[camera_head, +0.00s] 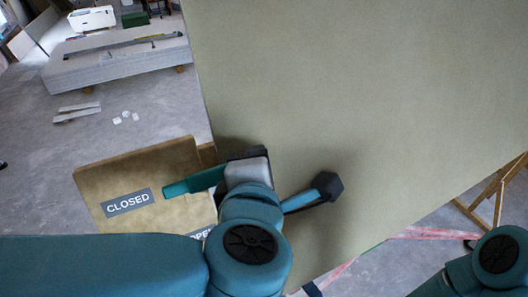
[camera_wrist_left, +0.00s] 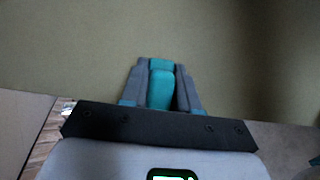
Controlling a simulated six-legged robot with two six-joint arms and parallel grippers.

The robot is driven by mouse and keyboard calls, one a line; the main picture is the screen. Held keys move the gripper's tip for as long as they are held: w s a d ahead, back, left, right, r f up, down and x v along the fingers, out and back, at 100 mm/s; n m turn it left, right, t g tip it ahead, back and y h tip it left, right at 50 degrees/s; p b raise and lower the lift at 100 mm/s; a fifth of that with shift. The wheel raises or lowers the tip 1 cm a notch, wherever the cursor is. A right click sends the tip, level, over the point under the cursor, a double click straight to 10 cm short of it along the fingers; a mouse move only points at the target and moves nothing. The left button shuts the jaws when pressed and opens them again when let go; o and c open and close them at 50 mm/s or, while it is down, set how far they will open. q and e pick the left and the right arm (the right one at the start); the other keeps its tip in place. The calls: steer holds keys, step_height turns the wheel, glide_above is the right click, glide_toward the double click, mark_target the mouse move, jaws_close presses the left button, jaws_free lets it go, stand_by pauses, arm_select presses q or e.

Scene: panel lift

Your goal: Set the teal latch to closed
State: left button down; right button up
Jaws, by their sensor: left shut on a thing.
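The teal latch (camera_head: 190,182) is a bar at the panel's left edge. Its free end points left, just beside the CLOSED label (camera_head: 128,202) on a brown board (camera_head: 150,165). A second label, partly hidden by my left arm, lies lower right on the board. My left gripper (camera_wrist_left: 162,95) is shut on a teal piece of the latch (camera_wrist_left: 160,88), seen between its fingers in the left wrist view. In the head view my wrist hides the fingertips and the latch's pivot. My right gripper is out of view; only part of my right arm shows at lower right.
A large pale green panel (camera_head: 360,90) fills the middle and right. A stack of grey boards (camera_head: 115,60) lies on the floor at upper left, with loose scraps nearby. A wooden trestle (camera_head: 492,198) stands at the right. A pink strap (camera_head: 430,233) runs below the panel.

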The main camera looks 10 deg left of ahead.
arm_select(q)
steer(key=shift+f, duration=0.1)
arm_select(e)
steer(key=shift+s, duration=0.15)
arm_select(q)
steer(key=c, duration=1)
jaws_free()
steer(key=shift+o, duration=0.2)
steer(key=shift+s+d, duration=0.1)
steer(key=shift+s, duration=0.05)
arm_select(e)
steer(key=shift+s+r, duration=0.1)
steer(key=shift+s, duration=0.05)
arm_select(q)
steer(key=shift+w, duration=0.2)
